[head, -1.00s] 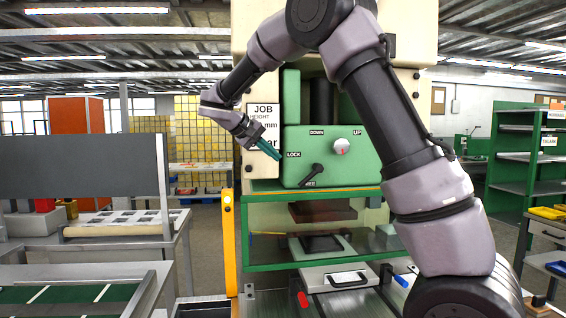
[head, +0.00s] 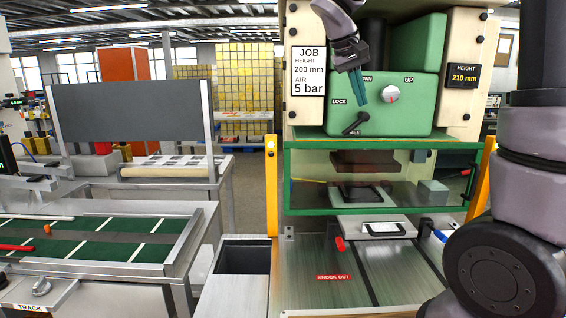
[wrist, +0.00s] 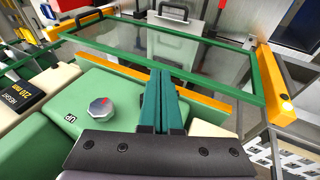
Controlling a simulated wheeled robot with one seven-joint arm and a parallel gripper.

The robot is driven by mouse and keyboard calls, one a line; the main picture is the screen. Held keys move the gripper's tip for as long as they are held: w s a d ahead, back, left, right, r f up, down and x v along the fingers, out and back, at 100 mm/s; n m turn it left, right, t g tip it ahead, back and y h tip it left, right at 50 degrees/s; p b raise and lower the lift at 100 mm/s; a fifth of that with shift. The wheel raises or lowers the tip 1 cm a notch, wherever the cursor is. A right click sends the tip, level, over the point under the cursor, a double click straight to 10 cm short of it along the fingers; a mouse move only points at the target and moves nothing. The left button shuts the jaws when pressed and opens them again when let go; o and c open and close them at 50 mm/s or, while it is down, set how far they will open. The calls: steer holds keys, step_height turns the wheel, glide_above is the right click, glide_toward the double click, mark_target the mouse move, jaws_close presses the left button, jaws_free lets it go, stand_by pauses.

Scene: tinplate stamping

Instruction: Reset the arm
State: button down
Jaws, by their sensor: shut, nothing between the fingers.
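My gripper (head: 360,99) is shut and empty, its teal fingers pointing down in front of the green control box (head: 425,119) of the press. In the head view it hangs just left of the silver knob (head: 391,94) and above the black lock lever (head: 355,124); I cannot tell whether it touches the box. In the wrist view the closed fingers (wrist: 164,100) reach over the green box (wrist: 88,150), with the knob (wrist: 101,110) to their left. My arm's lower links fill the right side of the head view.
A green-framed clear guard (head: 300,188) spans the press front below the box. Yellow posts (head: 271,190) flank it. A height display (head: 463,76) reads 210 mm; the job sign (head: 309,72) reads 200 mm, 5 bar. A green conveyor (head: 70,250) stands at left.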

steer(key=s+d+m+t+y, duration=0.2)
steer(key=s+y, duration=0.1)
steer(key=s, duration=0.7)
steer(key=s+d+f+m+t+y, duration=0.1)
steer(key=s+m+t+y, duration=0.1)
steer(key=s, duration=0.8)
steer(key=shift+d+f+y, duration=0.25)
steer(key=shift+d+y, duration=0.1)
steer(key=shift+y, duration=0.45)
